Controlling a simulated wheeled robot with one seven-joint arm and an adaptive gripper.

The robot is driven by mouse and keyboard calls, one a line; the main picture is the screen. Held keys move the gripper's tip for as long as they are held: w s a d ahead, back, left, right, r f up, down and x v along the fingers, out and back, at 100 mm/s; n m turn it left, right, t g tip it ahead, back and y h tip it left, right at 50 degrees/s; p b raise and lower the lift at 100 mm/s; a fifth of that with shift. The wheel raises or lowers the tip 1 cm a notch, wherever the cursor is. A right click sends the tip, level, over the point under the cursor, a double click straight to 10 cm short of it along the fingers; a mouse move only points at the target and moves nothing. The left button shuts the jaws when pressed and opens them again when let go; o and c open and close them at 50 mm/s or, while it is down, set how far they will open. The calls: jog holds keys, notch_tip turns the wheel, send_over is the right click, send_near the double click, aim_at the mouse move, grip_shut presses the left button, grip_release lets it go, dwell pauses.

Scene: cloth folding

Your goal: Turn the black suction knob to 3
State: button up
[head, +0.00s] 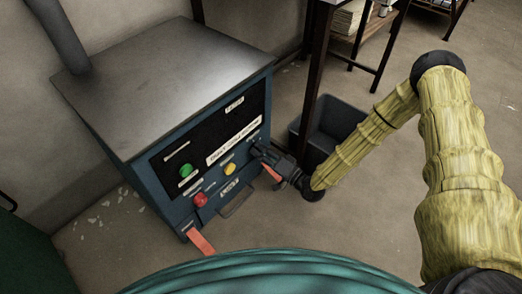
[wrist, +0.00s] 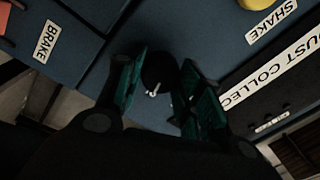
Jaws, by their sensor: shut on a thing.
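The black suction knob (wrist: 158,66) sits on the blue front of the dust collector cabinet (head: 160,200). My gripper (wrist: 162,74) has its two green-padded fingers on either side of the knob and is shut on it. A small white mark shows at the knob's lower edge in the wrist view. I cannot read a number at it. In the head view my gripper (head: 262,154) is at the right side of the cabinet front and hides the knob.
The front also carries a green button (head: 186,170), a red button (head: 201,200), a yellow button (head: 230,169) and a red-orange lever (head: 201,242) at lower left. A grey bin (head: 335,125) and a shelf stand behind my arm. Open floor lies to the right.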

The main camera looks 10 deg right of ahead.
jog(key=shift+s+f+m+t+h+p, duration=0.1)
jog(key=shift+m+t+h+p, duration=0.2)
jog(key=shift+m, duration=2.35)
jog(key=shift+m+t+h+p, duration=0.1)
jog(key=shift+m+h, duration=0.3)
jog(key=shift+m, duration=2.25)
jog(key=o, duration=1)
jog(key=v, duration=1.2)
jog(key=shift+a, duration=0.1)
